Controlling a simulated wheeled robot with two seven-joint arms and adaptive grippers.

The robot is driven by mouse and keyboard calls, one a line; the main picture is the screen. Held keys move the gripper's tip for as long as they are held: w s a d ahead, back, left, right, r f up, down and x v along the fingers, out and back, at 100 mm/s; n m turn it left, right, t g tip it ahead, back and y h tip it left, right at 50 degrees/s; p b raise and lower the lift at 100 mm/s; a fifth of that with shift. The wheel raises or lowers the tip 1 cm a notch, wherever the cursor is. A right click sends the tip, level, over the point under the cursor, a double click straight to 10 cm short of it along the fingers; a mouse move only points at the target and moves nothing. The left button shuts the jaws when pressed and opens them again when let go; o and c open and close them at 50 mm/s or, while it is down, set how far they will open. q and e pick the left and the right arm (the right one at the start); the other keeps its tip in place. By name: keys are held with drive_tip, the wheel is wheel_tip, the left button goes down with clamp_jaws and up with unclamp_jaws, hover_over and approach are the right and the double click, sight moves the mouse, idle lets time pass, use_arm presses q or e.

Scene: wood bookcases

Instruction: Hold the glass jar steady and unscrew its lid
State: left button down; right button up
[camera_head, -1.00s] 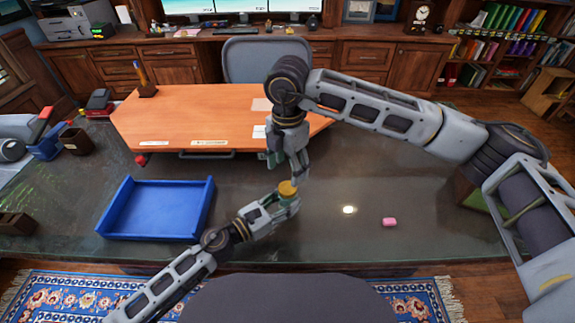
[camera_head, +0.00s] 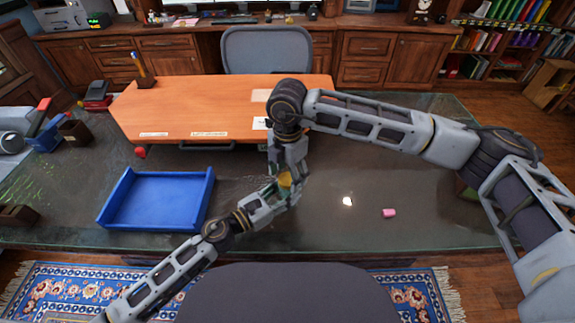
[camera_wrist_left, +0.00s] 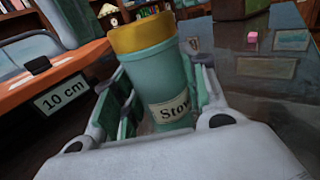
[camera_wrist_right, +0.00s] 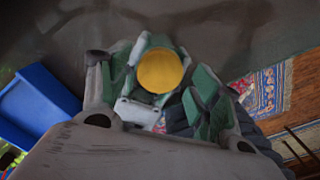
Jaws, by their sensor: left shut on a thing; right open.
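The jar (camera_wrist_left: 165,85) is teal-green with a label reading "Stov" in part, and it has a yellow-gold lid (camera_wrist_left: 142,33). My left gripper (camera_head: 286,195) is shut on the jar's body, with a finger on each side, and holds it over the grey desk. The lid is on the jar and also shows in the right wrist view (camera_wrist_right: 160,71). My right gripper (camera_wrist_right: 160,85) is open and points down from above, its fingers on either side of the lid. In the head view the right fingers partly hide the lid (camera_head: 285,179).
A blue tray (camera_head: 107,213) lies on the desk to the left. A pink block (camera_head: 389,213) lies to the right, near a bright spot (camera_head: 347,201). An orange board (camera_head: 215,100) covers the back of the desk.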

drive_tip(key=shift+f, duration=0.75)
drive_tip(key=shift+c, duration=0.5)
drive_tip(key=c, duration=1)
drive_tip(key=shift+o, duration=0.2)
drive_tip(key=shift+n, duration=0.3)
